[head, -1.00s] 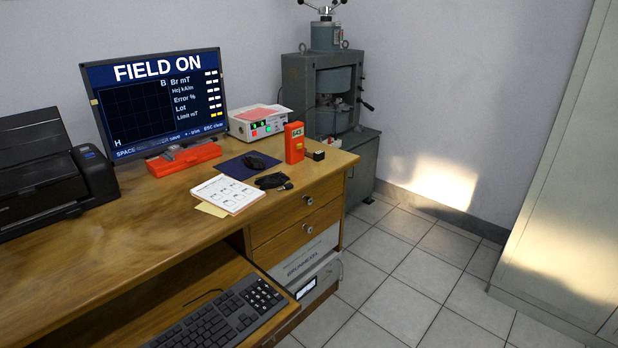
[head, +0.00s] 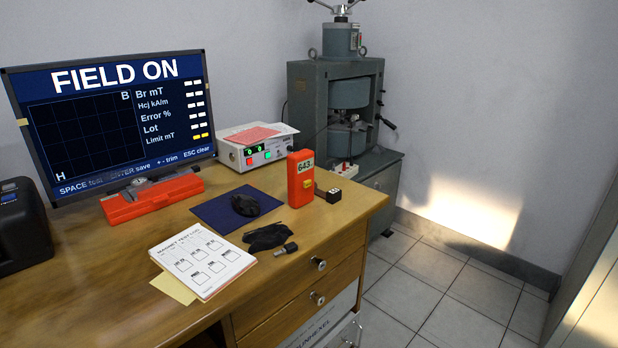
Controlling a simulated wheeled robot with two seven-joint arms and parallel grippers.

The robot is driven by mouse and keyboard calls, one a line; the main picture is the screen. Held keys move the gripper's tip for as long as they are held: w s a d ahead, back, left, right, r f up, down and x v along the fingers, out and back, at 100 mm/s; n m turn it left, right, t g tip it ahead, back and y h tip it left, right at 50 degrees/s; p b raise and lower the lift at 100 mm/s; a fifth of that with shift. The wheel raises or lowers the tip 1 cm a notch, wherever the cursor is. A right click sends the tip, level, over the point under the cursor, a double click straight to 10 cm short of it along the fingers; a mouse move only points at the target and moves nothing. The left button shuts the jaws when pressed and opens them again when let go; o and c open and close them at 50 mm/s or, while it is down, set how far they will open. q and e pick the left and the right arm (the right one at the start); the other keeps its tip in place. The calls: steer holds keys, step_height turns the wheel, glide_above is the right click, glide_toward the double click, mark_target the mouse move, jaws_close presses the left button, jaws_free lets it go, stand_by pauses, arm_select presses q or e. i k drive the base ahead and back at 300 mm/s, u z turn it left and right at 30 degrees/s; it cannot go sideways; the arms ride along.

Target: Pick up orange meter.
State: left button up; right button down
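The orange meter (head: 300,190) stands upright on the wooden desk (head: 340,222), near its right end. It has a small display reading about 643 and a yellow button. A small black block (head: 333,195) with a light top sits just to its right, seemingly connected or touching; I cannot tell which. Neither of my grippers shows in the head view.
A grey press (head: 340,110) stands beyond the desk.

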mark_target(300, 164)
steer(key=z, duration=1.5)
steer(key=i, duration=1.9)
steer(key=u, duration=3)
